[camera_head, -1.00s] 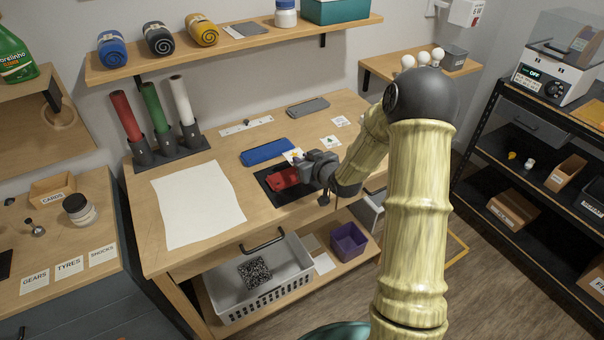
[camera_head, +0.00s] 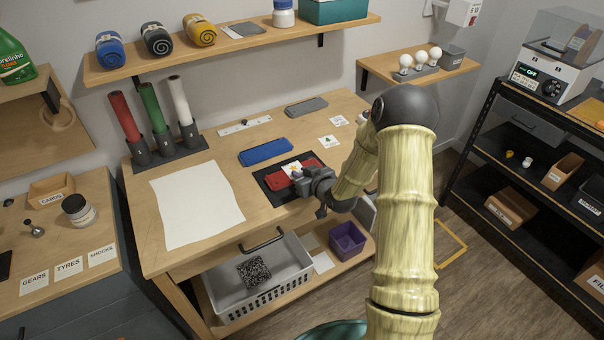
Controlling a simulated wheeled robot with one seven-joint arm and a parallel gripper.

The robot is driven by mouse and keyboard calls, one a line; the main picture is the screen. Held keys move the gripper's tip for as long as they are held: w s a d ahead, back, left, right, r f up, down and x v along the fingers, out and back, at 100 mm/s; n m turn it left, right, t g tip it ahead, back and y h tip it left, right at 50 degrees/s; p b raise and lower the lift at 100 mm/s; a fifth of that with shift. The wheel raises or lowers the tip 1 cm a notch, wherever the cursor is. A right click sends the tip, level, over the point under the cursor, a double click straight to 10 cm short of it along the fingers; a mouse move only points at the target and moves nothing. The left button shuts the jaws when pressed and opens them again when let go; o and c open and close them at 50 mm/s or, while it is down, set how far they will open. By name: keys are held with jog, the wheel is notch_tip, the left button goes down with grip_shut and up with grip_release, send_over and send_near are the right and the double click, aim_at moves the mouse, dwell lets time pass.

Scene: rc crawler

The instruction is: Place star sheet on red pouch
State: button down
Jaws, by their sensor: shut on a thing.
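The red pouch (camera_head: 276,182) lies on a black mat on the workbench, with its middle partly covered. The star sheet (camera_head: 292,168), a small white card with a yellow mark, shows over the middle of the pouch. My gripper (camera_head: 301,176) is shut on the star sheet at its near right side, low over the pouch. The fingertips hide part of the sheet, and I cannot tell whether the sheet touches the pouch.
A blue pouch (camera_head: 266,151) and a grey pouch (camera_head: 306,107) lie behind. A card with a green mark (camera_head: 328,141) lies at the right. A large white paper (camera_head: 196,204) covers the bench's left part. Upright rolls (camera_head: 154,118) stand in a holder behind it.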

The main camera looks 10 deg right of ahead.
jog(key=shift+f, duration=0.2)
jog(key=c, duration=1.3)
grip_release()
jog(key=shift+r, duration=0.15)
jog(key=shift+s+r, duration=0.1)
jog(key=shift+s, duration=0.05)
jog(key=b+v, duration=0.1)
jog(key=v, duration=1)
jog(key=shift+s+d+r, duration=0.2)
jog(key=shift+s, duration=0.1)
